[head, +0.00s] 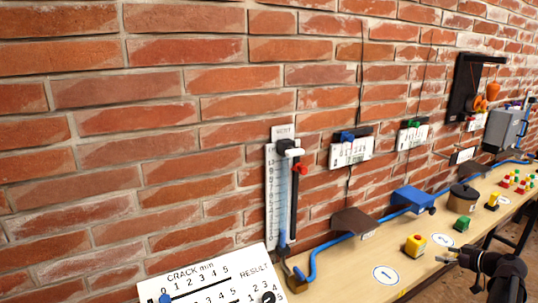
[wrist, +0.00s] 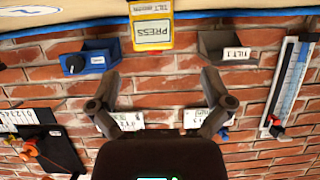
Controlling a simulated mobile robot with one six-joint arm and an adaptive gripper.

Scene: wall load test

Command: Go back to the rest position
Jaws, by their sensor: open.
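My gripper (head: 446,258) is at the lower right of the head view, in front of the bench. It appears dark, and no object shows in it. In the wrist view my gripper (wrist: 158,76) has its two dark fingers spread wide, open and empty. I cannot tell how far the block is from the fingertips.
A wooden bench (head: 340,270) runs along the brick wall, with a yellow block (head: 415,244), a green block (head: 462,223) and a blue box (head: 413,199). A ruled gauge (head: 279,200) and crack cards (head: 351,150) hang on the wall. A white CRACK board (head: 215,283) stands in front.

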